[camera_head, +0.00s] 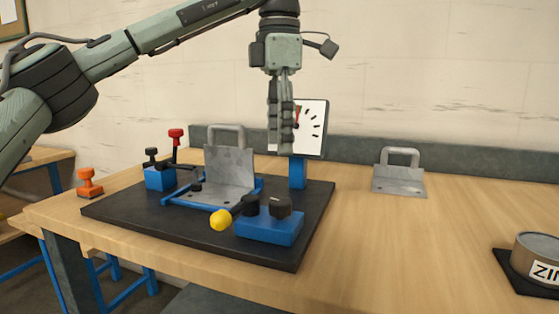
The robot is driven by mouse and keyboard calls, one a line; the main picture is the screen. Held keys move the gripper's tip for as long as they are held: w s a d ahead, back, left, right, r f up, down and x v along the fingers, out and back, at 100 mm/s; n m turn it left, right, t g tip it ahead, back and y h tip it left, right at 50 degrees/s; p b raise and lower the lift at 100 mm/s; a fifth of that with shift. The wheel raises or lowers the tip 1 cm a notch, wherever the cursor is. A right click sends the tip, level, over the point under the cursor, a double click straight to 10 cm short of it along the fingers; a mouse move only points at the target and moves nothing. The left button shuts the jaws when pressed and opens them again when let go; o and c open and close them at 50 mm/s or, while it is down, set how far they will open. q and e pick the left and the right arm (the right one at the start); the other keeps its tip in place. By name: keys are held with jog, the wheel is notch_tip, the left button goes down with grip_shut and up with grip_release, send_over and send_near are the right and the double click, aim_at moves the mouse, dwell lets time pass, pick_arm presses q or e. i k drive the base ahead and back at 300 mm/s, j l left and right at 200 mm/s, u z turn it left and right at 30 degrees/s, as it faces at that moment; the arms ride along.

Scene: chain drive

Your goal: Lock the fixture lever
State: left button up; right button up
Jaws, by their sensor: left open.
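A black base board (150,220) on the wooden table carries the fixture. A grey metal bracket (229,170) with a loop handle stands in a blue frame (185,202). Two lever-like parts show: a lever with a yellow ball (221,220), lying low beside the front blue block (270,228), and an upright red-topped handle (176,136) by the left blue block (159,179). I cannot tell which is the fixture lever. My left gripper (281,150) is open, points down and is empty, above the board's back right part, apart from both levers. My right gripper is not in view.
An orange-red knobbed piece (89,183) is at the table's left. A second metal bracket (400,172) and a tin (537,255) are at right. The table between them is clear.

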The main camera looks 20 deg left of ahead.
aim_at(236, 212)
jog(key=k, duration=1)
